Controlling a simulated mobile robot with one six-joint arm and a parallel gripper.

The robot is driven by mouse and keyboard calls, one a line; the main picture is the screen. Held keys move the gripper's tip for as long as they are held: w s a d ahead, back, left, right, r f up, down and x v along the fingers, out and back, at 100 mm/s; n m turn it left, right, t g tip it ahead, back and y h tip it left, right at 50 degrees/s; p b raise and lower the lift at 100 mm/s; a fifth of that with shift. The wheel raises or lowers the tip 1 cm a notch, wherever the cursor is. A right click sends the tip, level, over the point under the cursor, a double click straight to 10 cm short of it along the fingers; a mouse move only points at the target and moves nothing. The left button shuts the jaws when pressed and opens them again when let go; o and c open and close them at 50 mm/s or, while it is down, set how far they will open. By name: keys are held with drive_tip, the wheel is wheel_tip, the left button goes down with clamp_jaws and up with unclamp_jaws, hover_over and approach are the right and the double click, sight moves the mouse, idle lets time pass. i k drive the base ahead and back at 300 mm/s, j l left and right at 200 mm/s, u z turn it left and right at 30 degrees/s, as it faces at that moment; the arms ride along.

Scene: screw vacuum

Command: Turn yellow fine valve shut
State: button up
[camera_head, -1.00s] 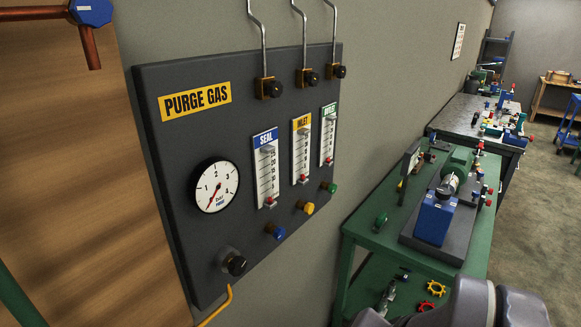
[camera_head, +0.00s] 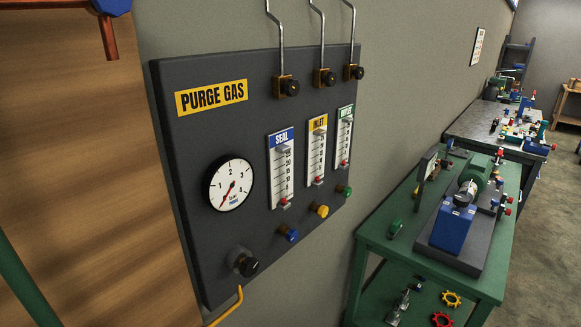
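The yellow fine valve (camera_head: 321,210) is a small yellow knob on the dark purge gas panel (camera_head: 222,134), below the flowmeter labelled INLET (camera_head: 317,150). A blue knob (camera_head: 290,235) sits lower left of it, under the SEAL flowmeter (camera_head: 281,170). A green knob (camera_head: 345,191) sits upper right of it, under the third flowmeter (camera_head: 344,137). Whether the yellow valve is open or shut cannot be told from its knob. My gripper is not in view.
A round pressure gauge (camera_head: 231,184) and a black knob (camera_head: 247,266) are on the panel's left side. A green workbench (camera_head: 377,222) with a blue machine (camera_head: 453,228) stands right of the panel. The space before the panel looks clear.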

sight(322, 211)
drive_tip(key=i+j+u, duration=0.25)
drive_tip(key=u, duration=0.25)
drive_tip(key=i+j+u, duration=0.1)
drive_tip(key=i+u, duration=0.25)
drive_tip(key=u, duration=0.15)
